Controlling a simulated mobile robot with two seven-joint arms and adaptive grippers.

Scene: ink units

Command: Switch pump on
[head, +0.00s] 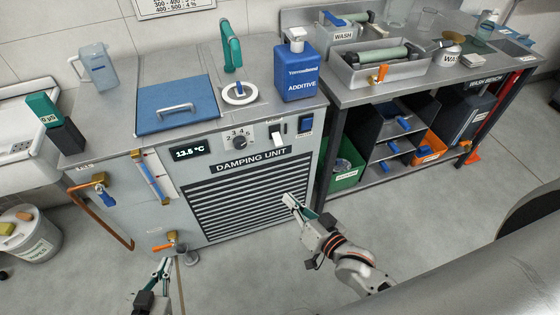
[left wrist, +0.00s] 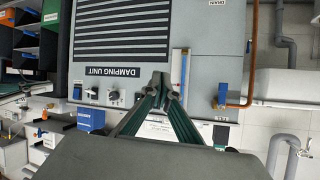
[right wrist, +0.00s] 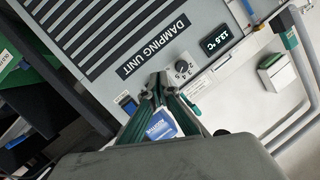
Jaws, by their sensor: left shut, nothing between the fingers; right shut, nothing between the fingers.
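The grey damping unit (head: 200,150) stands at the centre of the head view. Its front panel has a numbered dial (head: 240,142), a white switch (head: 277,135) and a blue rocker switch (head: 306,123). Their small labels are unreadable, so I cannot tell which is the pump's. The blue rocker also shows in the left wrist view (left wrist: 76,91) and the right wrist view (right wrist: 127,102). My right gripper (head: 289,199) is shut and empty, in front of the grille and below the switches. My left gripper (head: 165,264) is shut and empty, low near the unit's lower left.
A blue additive bottle (head: 297,75) stands on top above the switches. An orange-handled drain valve (head: 164,247) projects at lower left, near my left gripper. The wash bench (head: 345,97) stands close on the right. The floor in front is clear.

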